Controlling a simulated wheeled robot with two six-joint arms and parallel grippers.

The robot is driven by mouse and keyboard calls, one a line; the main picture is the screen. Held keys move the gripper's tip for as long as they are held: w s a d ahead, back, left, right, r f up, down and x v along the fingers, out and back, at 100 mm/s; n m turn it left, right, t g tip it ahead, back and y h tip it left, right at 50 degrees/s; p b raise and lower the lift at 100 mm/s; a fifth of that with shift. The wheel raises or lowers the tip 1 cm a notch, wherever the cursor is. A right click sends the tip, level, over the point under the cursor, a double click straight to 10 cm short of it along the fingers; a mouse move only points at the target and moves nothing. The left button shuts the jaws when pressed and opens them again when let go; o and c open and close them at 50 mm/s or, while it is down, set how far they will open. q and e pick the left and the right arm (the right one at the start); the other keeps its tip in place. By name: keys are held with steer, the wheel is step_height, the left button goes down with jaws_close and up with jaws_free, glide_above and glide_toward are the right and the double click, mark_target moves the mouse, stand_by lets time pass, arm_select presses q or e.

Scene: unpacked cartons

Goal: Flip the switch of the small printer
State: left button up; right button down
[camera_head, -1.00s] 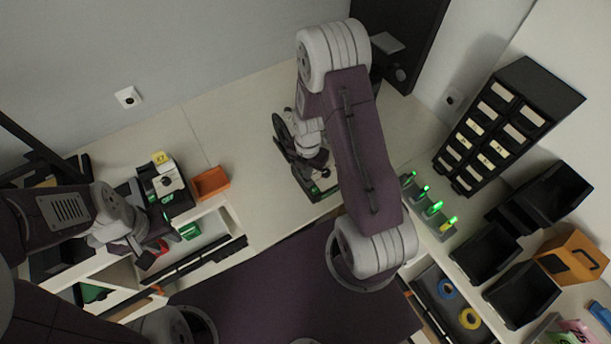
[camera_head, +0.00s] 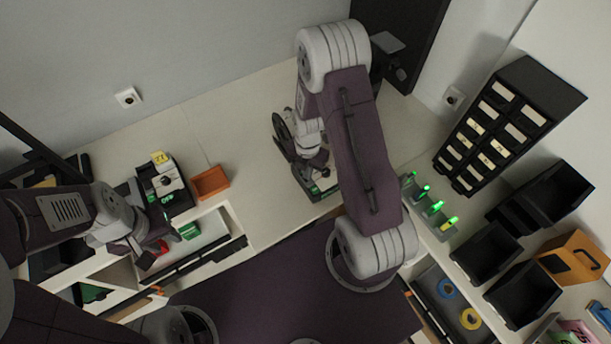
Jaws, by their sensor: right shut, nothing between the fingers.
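A small dark machine with a round black disc and green marks (camera_head: 322,192) stands on the white worktop near its front edge. It looks like the small printer, but my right arm covers part of it, and I cannot make out its switch. My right gripper (camera_head: 319,172) is shut and empty, low over this machine. I cannot tell whether it touches it. My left gripper (camera_head: 146,259) is at the left, beside a small red object (camera_head: 161,247) at the front of the bench. Its fingers are too small and dark to read.
A black device with a yellow tag (camera_head: 159,158) and an orange tray (camera_head: 210,182) stand at the left. Several green-lit items (camera_head: 435,208), black bins (camera_head: 486,252) and a drawer cabinet (camera_head: 508,122) are at the right. The worktop between tray and machine is clear.

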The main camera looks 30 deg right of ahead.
steer(key=shift+f+b, duration=0.5)
steer(key=shift+f, duration=0.15)
step_height(320, 180, up, 7)
steer(key=p, duration=0.6)
stand_by(0.3)
stand_by(0.4)
